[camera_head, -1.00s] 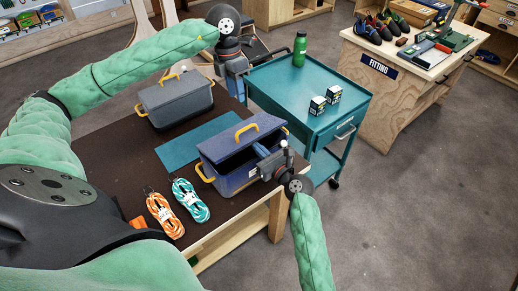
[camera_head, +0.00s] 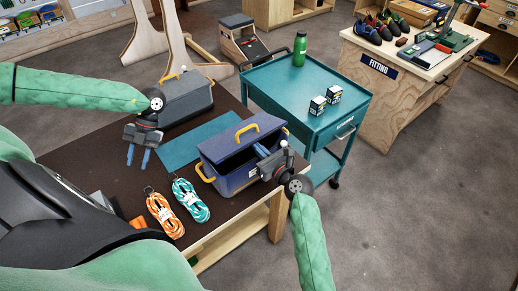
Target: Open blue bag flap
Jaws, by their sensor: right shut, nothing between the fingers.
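The blue bag (camera_head: 232,182) stands on the brown table with yellow handles. Its flap (camera_head: 240,138), with a yellow handle on top, is partly raised, and a dark gap shows beneath it. My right gripper (camera_head: 262,151) is at the bag's right front, its fingertips at the gap under the flap's edge. It is shut with nothing held; its tips are partly hidden. My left gripper (camera_head: 138,158) hangs over the table left of the bag, in front of the grey bag (camera_head: 186,102). Its two blue fingers point down, apart and empty.
An orange rope coil (camera_head: 164,214) and a teal rope coil (camera_head: 190,199) lie at the table's front. A teal mat (camera_head: 190,148) lies behind them. A teal cart (camera_head: 290,82) with a green bottle (camera_head: 299,49) and small boxes (camera_head: 325,100) stands behind the blue bag.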

